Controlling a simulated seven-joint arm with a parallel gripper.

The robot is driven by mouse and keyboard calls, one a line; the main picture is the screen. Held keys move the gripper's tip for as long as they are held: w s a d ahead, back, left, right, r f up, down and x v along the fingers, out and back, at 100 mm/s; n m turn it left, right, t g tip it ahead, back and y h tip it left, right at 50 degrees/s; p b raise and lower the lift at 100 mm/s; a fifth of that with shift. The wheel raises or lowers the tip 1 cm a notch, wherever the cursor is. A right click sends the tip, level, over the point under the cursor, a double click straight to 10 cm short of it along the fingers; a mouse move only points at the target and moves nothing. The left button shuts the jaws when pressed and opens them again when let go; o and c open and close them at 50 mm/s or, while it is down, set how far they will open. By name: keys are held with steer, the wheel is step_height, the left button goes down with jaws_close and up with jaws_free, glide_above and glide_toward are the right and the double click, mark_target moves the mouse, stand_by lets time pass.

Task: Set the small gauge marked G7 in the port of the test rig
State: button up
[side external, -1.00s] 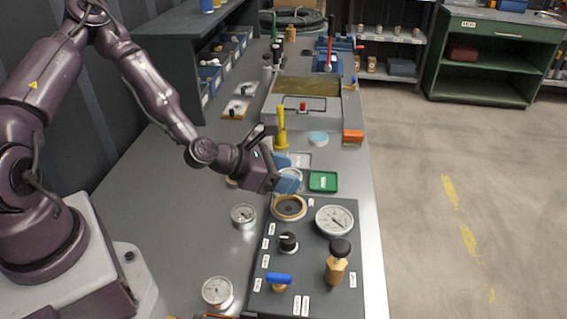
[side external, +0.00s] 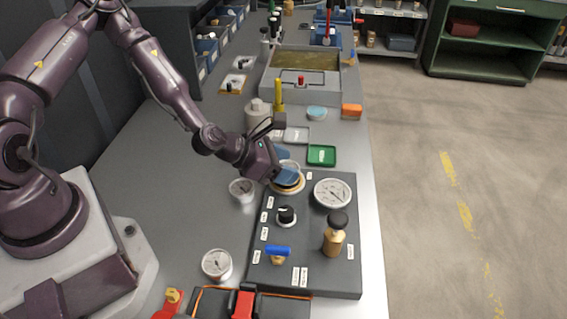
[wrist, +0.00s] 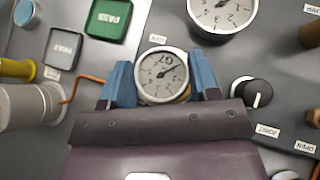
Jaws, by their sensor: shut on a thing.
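My gripper (wrist: 163,80) has blue fingers, shut on the small gauge G7 (wrist: 164,72), one finger on each side. The gauge is round with a white face, and its G7 mark shows upside down in the wrist view. In the side view my gripper (side external: 286,168) is at the far left corner of the dark test rig (side external: 313,215), right over the brass-ringed port (side external: 300,188). Part of the brass ring shows below the gauge in the wrist view. The gauge's underside is hidden, so I cannot tell whether it touches the port.
A large gauge (side external: 332,194), black knob (side external: 286,215), blue-handled valve (side external: 278,251) and brass fitting (side external: 334,238) stand on the rig. Two loose gauges lie left of it, one near (side external: 242,189), one farther front (side external: 216,264). A green tray (side external: 321,155) sits behind.

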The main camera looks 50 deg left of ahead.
steer(key=shift+f, duration=0.5)
steer(key=o, duration=1.1)
steer(key=shift+o, duration=0.2)
steer(key=v, duration=0.7)
steer(key=shift+s, duration=0.2)
